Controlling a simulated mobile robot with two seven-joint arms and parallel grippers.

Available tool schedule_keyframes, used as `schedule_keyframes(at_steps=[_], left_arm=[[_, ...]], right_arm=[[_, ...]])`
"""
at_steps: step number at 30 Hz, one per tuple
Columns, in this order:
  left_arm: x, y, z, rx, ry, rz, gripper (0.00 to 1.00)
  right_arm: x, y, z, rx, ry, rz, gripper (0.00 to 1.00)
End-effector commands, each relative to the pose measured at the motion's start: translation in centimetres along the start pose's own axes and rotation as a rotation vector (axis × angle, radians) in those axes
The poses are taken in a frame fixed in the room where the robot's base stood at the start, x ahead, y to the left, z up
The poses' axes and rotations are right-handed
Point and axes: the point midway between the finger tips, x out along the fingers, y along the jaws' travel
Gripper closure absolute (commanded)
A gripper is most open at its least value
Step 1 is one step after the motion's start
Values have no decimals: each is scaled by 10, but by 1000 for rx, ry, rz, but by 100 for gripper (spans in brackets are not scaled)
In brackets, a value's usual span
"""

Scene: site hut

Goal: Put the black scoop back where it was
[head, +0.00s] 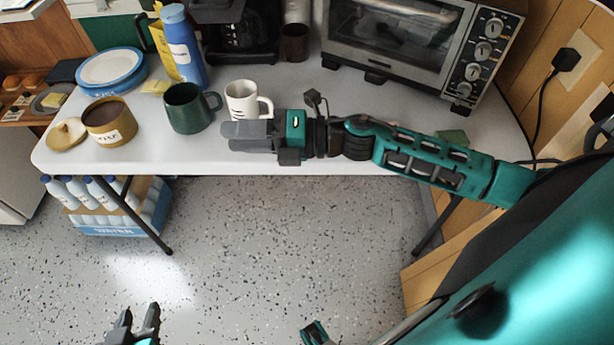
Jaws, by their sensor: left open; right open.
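I cannot make out a black scoop for certain. A small dark piece (313,98) sticks up behind my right wrist; I cannot tell whether it is part of me. A brown labelled canister (104,134) stands open at the table's left, its inside dark. Its pale lid (67,134) with a knob lies left of it. My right gripper (226,136) is open over the table's front edge, pointing left, in front of the white mug (243,101) and right of the canister. My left gripper (136,316) is open and empty, low over the floor.
A green mug (187,108), blue bottle (184,50) and blue-rimmed plates (111,70) stand near the canister on the white table (190,156). A coffee maker (240,30) and toaster oven (400,40) stand behind. Bottled water (115,222) is under the table.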

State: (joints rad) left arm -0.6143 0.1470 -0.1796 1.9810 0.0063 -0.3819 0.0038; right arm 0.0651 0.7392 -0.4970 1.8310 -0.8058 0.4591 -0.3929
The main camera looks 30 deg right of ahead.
Motion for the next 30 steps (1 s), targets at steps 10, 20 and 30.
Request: schedule_keyframes(at_steps=[10, 20, 30], left_arm=[[0, 0, 0, -2, 1, 0, 57], [0, 1, 0, -3, 1, 0, 57], [-8, 0, -12, -1, 2, -1, 57]], right_arm=[[-64, -114, -64, 1490, -858, 50, 59], [-100, -154, -127, 1937, -1115, 7, 59], [-102, -143, -123, 1927, -1115, 6, 59]])
